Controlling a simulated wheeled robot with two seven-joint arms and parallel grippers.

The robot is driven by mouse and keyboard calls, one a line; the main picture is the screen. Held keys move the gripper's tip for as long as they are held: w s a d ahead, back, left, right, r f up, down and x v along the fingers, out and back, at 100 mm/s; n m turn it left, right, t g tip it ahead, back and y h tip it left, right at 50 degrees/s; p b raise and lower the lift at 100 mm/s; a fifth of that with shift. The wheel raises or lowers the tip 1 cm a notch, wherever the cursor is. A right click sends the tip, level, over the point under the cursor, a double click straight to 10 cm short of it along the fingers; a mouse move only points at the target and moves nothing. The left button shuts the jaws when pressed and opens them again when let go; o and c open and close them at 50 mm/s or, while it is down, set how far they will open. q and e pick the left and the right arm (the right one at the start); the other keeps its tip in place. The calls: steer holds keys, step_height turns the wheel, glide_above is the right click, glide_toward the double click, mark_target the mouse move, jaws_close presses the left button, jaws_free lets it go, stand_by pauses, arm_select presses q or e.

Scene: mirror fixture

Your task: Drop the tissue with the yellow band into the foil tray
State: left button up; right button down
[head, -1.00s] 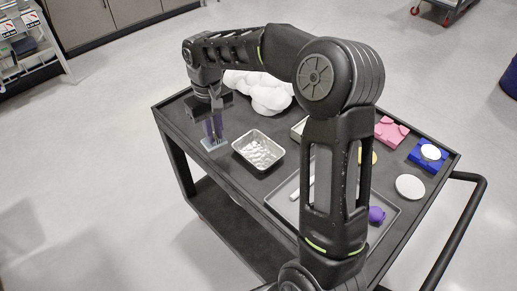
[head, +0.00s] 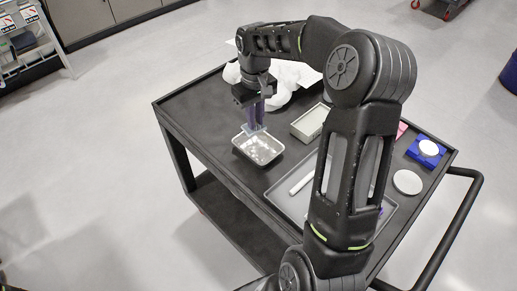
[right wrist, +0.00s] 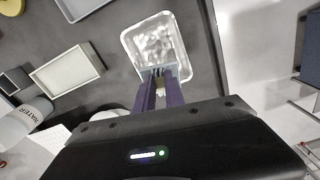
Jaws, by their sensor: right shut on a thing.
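My right gripper (head: 256,124) points down and is shut on a thin, pale blue-grey tissue (head: 254,131). In the right wrist view the tissue (right wrist: 157,71) shows at the tips of the purple fingers (right wrist: 163,88), with a small yellowish patch between them. The foil tray (head: 268,158) is a shiny silver rectangular pan on the dark cart top. The gripper and tissue are above the tray's far part in the head view; the exact height is hard to tell. The foil tray (right wrist: 133,50) lies beyond the fingertips in the right wrist view. My left gripper is not seen.
A pale grey box (head: 310,122) stands right of the foil tray. A crumpled white thing (head: 290,78) lies behind. A large grey tray (head: 281,197) with a white stick, a white disc (head: 408,182) and a blue block (head: 424,160) are farther right. The cart's left part is bare.

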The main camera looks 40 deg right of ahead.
mark_target(255, 130)
step_height(255, 130, down, 5)
steer(key=b, duration=0.3)
steer(key=shift+r, duration=0.1)
steer(key=c, duration=1.3)
jaws_free()
steer(key=shift+r, duration=0.1)
step_height(255, 130, up, 8)
steer(key=shift+f+b, duration=0.2)
steer(key=shift+b, duration=0.15)
steer(key=shift+f, duration=0.1)
